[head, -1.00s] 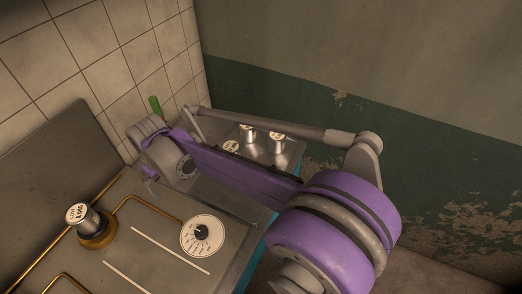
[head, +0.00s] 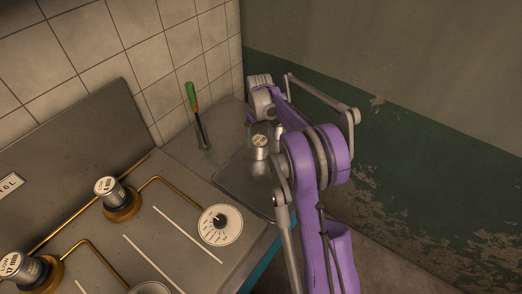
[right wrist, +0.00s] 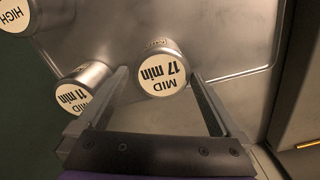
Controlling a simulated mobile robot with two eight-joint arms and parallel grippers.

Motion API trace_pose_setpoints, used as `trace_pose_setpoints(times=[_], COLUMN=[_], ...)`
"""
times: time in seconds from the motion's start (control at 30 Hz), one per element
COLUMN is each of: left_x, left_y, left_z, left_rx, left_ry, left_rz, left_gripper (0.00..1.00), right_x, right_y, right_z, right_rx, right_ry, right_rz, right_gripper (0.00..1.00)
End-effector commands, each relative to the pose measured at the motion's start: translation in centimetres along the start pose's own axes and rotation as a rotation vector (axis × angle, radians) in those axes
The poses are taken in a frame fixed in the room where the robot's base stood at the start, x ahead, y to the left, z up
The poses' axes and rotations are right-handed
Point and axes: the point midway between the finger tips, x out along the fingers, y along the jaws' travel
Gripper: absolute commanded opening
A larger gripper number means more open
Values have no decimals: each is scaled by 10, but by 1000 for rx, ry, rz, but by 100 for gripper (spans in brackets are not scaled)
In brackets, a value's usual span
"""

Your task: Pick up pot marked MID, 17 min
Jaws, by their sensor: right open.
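The pot marked MID, 17 min (right wrist: 165,76) is a small metal cylinder with a cream round label on top, in the right wrist view. It stands on a metal tray, between the two fingers of my right gripper (right wrist: 158,78). The gripper is open; I see no clear contact with the pot. A second pot marked MID, 11 min (right wrist: 80,92) stands just left of the left finger. A pot marked HIGH (right wrist: 14,14) is at the top left corner. In the head view one metal pot (head: 260,147) shows beside my right arm; its label is unreadable. My left gripper is out of view.
On the stove, one pot marked LOW (head: 108,188) and another marked 17 min (head: 20,268) sit on burners with brass pipes. A dial (head: 220,225) is near the stove's right edge. A green-handled tool (head: 192,98) stands at the back by the tiled wall.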

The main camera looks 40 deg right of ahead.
Motion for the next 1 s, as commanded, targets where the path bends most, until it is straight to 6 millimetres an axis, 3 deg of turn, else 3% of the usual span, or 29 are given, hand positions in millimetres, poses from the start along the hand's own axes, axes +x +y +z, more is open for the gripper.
trace_pose_setpoints(times=[0.23,0.47,0.7,0.77,1.0], left_x=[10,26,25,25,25], left_y=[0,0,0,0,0], left_z=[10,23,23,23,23], left_rx=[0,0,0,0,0], left_ry=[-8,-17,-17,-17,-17], left_rz=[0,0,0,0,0], left_gripper=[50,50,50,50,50], right_x=[23,57,59,59,59], right_y=[-2,-3,-3,-3,-3], right_z=[1,2,1,1,1], right_rx=[-1,0,0,0,0], right_ry=[-1,-1,1,1,1], right_rz=[0,0,0,0,0], right_gripper=[100,100,100,93,50])
